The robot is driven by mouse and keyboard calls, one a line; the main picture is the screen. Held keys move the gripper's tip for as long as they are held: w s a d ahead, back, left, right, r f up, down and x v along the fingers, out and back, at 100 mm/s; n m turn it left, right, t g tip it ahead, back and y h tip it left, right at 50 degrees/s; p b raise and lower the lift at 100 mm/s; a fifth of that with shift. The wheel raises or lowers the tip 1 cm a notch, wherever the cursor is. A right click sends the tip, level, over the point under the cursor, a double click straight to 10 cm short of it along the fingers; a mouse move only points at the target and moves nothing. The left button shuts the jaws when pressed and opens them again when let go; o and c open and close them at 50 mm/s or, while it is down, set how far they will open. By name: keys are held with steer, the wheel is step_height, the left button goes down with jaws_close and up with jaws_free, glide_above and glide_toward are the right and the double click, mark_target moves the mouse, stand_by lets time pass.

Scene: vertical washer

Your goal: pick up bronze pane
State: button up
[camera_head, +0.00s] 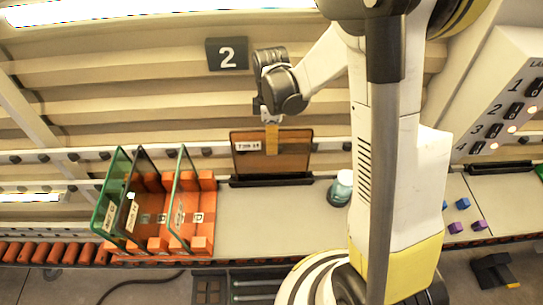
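A bronze pane (292,158) stands upright in the upper middle, with a white label at its upper left. Its lower edge is at a long black holder (272,181) on the pale work surface. My gripper (271,122) points down at the pane's top edge, near its middle. A tan strip overlaps the pane's upper middle just below the gripper. I cannot tell whether that strip is a finger or part of the pane, or whether the fingers are closed on the edge.
An orange rack (203,240) at the left holds several upright panes, including a green-edged one (108,200). A teal-and-white jar (341,188) stands right of the pane. Small cubes (462,229) lie far right. The surface before the pane is clear.

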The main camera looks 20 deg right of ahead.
steer(key=shift+s, duration=0.15)
steer(key=shift+c, duration=0.4)
jaws_close()
steer(key=shift+r, duration=0.1)
